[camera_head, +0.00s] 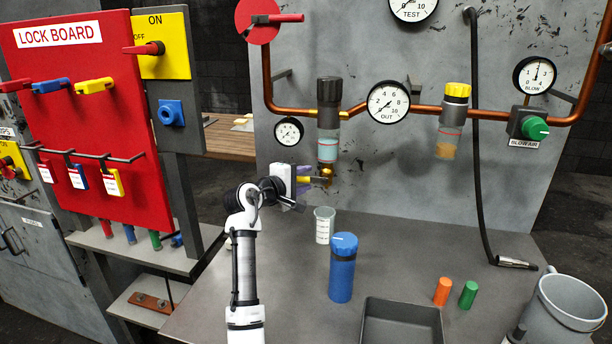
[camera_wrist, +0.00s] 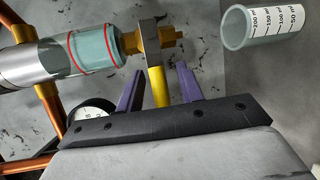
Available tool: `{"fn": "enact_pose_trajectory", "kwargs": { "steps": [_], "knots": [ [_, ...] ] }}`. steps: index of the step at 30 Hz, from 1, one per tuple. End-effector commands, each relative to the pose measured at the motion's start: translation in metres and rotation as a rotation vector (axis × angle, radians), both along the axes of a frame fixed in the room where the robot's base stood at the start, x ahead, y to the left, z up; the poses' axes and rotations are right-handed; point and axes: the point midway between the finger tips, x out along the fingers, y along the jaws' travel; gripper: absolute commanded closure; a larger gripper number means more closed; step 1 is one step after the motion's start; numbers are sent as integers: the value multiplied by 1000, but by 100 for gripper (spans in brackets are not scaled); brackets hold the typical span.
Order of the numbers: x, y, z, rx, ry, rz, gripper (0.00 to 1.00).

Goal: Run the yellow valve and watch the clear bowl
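The clear bowl (camera_head: 328,150) hangs under a black-topped regulator on the copper pipe and holds a pale teal tint. It also shows in the wrist view (camera_wrist: 92,50) with red lines around it. Below it sits a brass drain fitting (camera_wrist: 150,46) with the yellow valve lever (camera_wrist: 157,88); the lever also shows in the head view (camera_head: 314,180). My gripper (camera_head: 310,181) is at the lever.
A graduated cup (camera_head: 323,227) stands on the bench below the drain. A black hose (camera_head: 478,150) hangs at right.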

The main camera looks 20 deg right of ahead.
Motion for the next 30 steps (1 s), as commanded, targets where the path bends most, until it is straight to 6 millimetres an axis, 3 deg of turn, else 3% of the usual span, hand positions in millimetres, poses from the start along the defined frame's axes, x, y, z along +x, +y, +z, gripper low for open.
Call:
{"fn": "enact_pose_trajectory", "kwargs": {
  "steps": [13,22,30],
  "knots": [
    [8,-11,-2,0,-2,2,63],
    [7,-11,-2,0,-1,1,100],
    [7,-11,-3,-1,0,1,100]
  ]
}}
